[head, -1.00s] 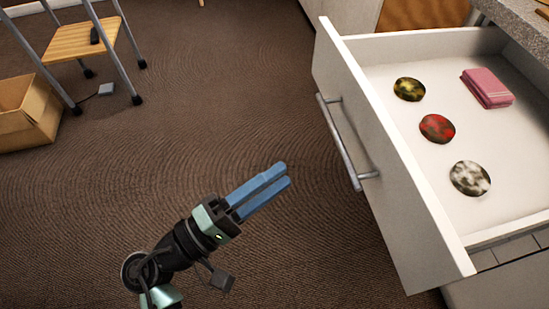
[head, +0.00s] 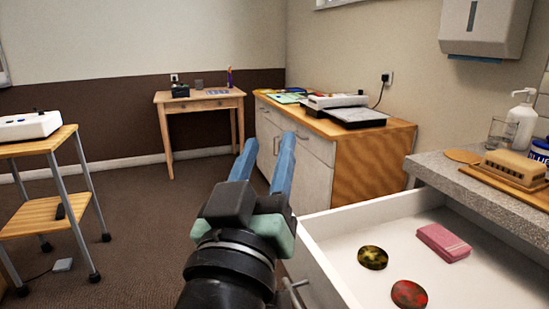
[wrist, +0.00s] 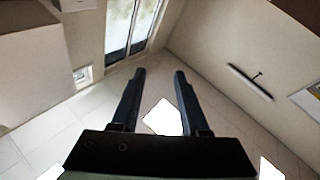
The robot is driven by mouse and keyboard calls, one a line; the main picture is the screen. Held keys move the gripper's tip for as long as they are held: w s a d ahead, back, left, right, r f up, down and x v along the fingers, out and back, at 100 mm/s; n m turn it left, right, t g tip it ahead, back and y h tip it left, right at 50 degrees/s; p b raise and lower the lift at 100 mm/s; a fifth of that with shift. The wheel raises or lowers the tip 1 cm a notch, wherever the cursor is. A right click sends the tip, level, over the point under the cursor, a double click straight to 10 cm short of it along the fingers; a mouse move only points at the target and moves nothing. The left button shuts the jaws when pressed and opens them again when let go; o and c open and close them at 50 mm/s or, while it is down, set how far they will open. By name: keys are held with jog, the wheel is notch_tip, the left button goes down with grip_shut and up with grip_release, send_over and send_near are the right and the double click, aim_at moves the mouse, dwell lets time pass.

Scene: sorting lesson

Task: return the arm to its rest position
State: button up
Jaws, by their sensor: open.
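My gripper (head: 266,158) is raised in front of the head camera, its blue fingers pointing up and away. The fingers are apart with nothing between them. In the wrist view my gripper (wrist: 158,75) is also open and empty, facing the ceiling, upper walls and a window. It stands to the left of the open drawer (head: 335,240) and touches nothing that I can see.
The drawer holds a yellow-black disc (head: 372,257), a red disc (head: 409,294) and a pink folded cloth (head: 443,242). A trolley (head: 40,148) stands left, a wooden table (head: 200,103) and cabinet (head: 365,155) behind. A grey counter (head: 445,172) is right. Floor between is clear.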

jog(key=s+d+r+m+t+y+p, duration=0.1)
jog(key=s+r+t+y, duration=0.15)
jog(key=s+r, duration=0.45)
jog(key=s+r+t+y, duration=0.1)
jog(key=s+r+t, duration=0.35)
jog(key=r, duration=0.55)
notch_tip(320, 180, up, 29)
jog(key=p, duration=3)
jog(key=shift+w+a+g, duration=0.15)
jog(key=shift+w+g, duration=0.25)
jog(key=shift+w, duration=0.05)
jog(key=shift+f, duration=0.15)
